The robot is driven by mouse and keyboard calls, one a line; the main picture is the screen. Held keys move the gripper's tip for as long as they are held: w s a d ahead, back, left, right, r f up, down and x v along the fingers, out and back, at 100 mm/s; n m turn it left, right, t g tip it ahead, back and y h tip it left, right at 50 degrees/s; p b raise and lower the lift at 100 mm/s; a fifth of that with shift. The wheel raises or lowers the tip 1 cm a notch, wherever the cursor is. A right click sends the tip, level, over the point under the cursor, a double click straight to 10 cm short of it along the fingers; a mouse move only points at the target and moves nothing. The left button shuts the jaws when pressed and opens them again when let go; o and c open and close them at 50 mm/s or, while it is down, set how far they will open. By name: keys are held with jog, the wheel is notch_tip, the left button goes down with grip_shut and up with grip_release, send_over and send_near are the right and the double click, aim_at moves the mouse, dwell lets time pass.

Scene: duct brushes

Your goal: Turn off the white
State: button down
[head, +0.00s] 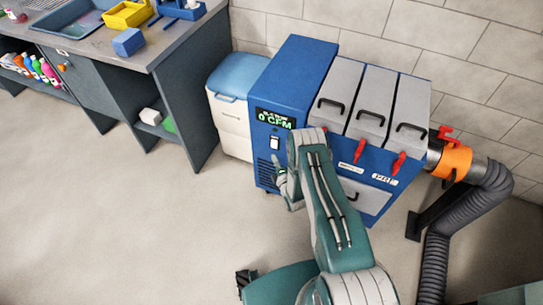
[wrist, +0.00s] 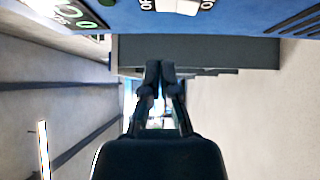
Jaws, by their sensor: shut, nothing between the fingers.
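A white rocker switch (head: 274,143) sits on the front of a blue machine (head: 298,68), below a dark display (head: 273,118) that reads "0 CFM" in green. The switch also shows at the top edge of the wrist view (wrist: 180,6), partly cut off, with white lettering on both sides. My gripper (head: 277,163) is close to the machine's front, just below the switch in the head view; contact cannot be told. In the wrist view my gripper's fingers (wrist: 160,66) are together and empty, apart from the switch. Which way the switch is pressed is too small to tell.
Grey lidded bays (head: 373,100) with black handles and red levers (head: 398,164) are right of the display. An orange-collared duct (head: 455,162) leads to a grey hose (head: 465,215). A blue-lidded white bin (head: 232,112) stands left. A workbench (head: 172,43) is further left. Open floor lies in front.

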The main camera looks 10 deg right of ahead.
jog(key=s, duration=0.6)
jog(key=shift+s+d+r, duration=0.2)
jog(key=shift+d+r, duration=0.1)
jog(key=shift+d, duration=0.05)
